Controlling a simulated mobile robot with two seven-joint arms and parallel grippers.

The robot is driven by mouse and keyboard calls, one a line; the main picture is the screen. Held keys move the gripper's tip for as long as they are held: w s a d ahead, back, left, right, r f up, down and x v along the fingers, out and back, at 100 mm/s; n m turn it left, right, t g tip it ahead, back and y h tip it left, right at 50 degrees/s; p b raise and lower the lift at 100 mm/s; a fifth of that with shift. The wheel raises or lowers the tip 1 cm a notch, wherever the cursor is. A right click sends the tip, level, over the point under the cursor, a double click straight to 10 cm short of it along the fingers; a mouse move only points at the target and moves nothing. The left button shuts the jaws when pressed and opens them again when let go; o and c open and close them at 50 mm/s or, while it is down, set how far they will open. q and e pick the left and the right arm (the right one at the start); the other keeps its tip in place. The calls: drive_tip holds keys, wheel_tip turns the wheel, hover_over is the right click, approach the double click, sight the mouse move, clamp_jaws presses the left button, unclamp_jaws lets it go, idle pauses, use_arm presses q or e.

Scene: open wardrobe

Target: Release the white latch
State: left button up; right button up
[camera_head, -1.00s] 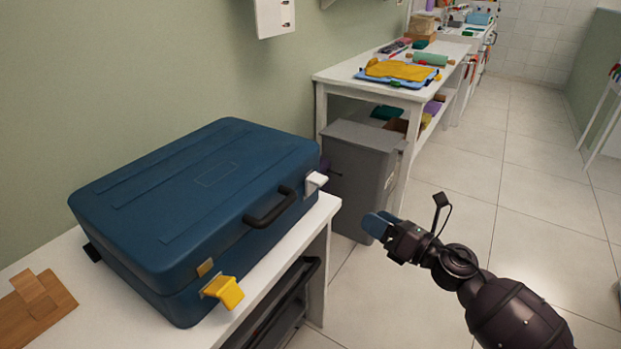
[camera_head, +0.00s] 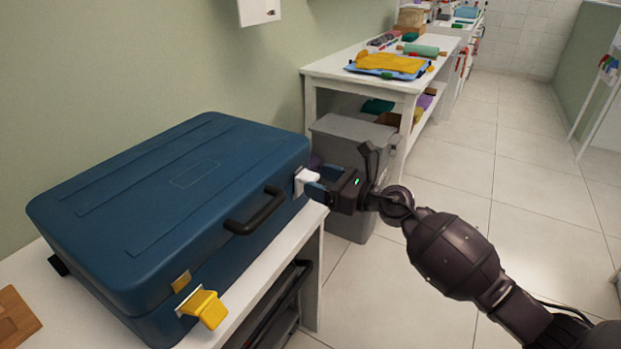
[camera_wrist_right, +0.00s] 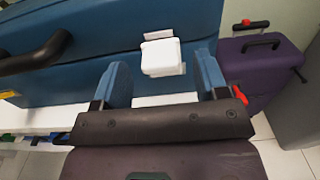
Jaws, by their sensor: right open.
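A blue suitcase (camera_head: 165,205) lies closed on a white table. Its white latch (camera_head: 306,180) is on the front side near the right end; it also shows in the right wrist view (camera_wrist_right: 161,57). A yellow latch (camera_head: 204,308) sticks out near the left end, and a black handle (camera_head: 257,211) is between them. My right gripper (camera_head: 316,183) is at the white latch. In the right wrist view its two blue fingers (camera_wrist_right: 160,84) are open, one on each side of the latch, with gaps between. My left gripper is not in view.
The white table (camera_head: 305,235) has a dark rack beneath it. A grey bin (camera_head: 350,145) stands just beyond the suitcase. A purple case (camera_wrist_right: 258,70) is behind the right finger in the wrist view. The tiled floor (camera_head: 450,170) at right is open.

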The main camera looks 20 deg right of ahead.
drive_tip(key=x, duration=0.2)
drive_tip(key=shift+w+a, duration=0.3)
drive_tip(key=shift+w, duration=0.05)
